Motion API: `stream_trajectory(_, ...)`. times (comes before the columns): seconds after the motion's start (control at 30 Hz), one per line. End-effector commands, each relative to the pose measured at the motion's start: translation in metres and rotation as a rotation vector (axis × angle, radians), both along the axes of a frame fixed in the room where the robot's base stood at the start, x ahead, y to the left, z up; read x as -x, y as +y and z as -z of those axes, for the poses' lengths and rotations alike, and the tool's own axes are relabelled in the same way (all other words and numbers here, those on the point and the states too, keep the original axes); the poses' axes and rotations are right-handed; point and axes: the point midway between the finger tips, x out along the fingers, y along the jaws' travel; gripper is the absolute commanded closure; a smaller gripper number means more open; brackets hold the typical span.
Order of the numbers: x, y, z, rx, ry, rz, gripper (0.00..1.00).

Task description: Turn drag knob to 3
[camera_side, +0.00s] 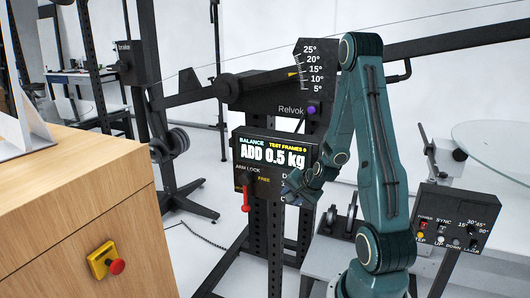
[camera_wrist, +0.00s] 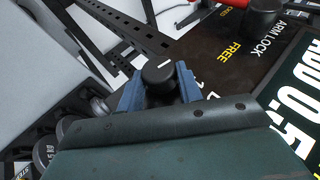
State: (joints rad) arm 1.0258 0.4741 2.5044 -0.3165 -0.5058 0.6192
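A black round drag knob (camera_wrist: 158,76) with a short white mark on its face shows in the wrist view. The blue fingers of my gripper (camera_wrist: 160,70) stand on either side of it, close to its rim. I cannot tell whether they press on it. A few white scale marks show beside the knob, partly covered by my right finger. In the side view my gripper (camera_side: 305,190) is at the lower right of the balance panel (camera_side: 238,166). It hides the knob there and covers most of a label starting with "D".
The panel's display (camera_side: 272,153) reads "ADD 0.5 kg". A red arm lock lever (camera_side: 246,196) hangs at the panel's left, near "FREE". A purple knob (camera_side: 311,109) is above. A control box (camera_side: 455,218) stands at right, a wooden cabinet (camera_side: 70,220) at left.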

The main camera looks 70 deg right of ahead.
Motion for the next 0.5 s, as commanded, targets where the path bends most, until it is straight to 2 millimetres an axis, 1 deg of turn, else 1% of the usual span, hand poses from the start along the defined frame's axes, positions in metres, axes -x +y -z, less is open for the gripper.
stream_trajectory(0.03, -0.0004, -0.0005, -0.0001, 0.002, 0.001, -0.002, 0.57)
stream_trajectory(0.1, -0.0003, -0.0004, 0.0000, 0.001, 0.001, -0.001, 0.43)
stream_trajectory(0.5, 0.0006, 0.0003, -0.0010, 0.000, 0.001, 0.000, 0.43)
